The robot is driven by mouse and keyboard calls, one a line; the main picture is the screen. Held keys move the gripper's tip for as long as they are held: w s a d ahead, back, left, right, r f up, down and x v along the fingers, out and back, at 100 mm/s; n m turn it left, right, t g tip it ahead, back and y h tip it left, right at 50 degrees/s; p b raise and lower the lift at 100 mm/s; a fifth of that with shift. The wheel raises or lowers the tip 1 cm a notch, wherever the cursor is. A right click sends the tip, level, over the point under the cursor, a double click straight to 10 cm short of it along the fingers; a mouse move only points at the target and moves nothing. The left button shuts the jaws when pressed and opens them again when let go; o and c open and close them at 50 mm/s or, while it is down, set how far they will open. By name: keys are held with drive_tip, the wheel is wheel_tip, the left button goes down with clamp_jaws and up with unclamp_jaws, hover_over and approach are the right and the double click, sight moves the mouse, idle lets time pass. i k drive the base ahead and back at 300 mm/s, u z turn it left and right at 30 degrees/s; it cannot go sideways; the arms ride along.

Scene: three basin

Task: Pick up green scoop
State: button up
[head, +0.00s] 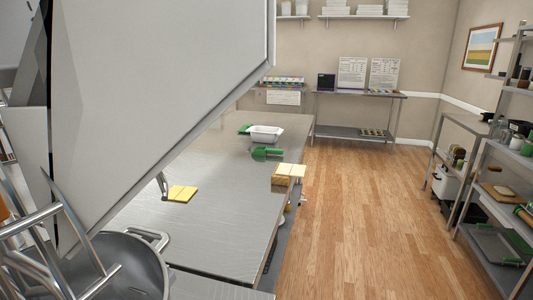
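The green scoop (267,153) lies on the steel worktop (212,190), just in front of a white basin (266,133). Its wider part is at the left and a narrower part reaches right, close to the worktop's right edge. Another green item (244,129) lies at the left of the basin; its shape is too small to tell. I cannot make out my gripper in the head view. A large pale panel close to the camera covers the upper left and hides part of the worktop.
Yellow sponges or cloths (182,193) lie on the worktop beside a small grey metal part. A steel pot (125,268) stands at the lower left. Tan blocks (289,170) sit at the worktop's right edge. Shelving (490,170) stands at the right, with clear wooden floor (355,220) between.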

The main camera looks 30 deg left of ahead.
sight(262, 151)
drive_tip(key=u, duration=0.25)
drive_tip(key=i, duration=1.1)
drive_tip(key=u, duration=0.6)
drive_tip(key=i, duration=2.1)
drive_tip(key=u, duration=0.25)
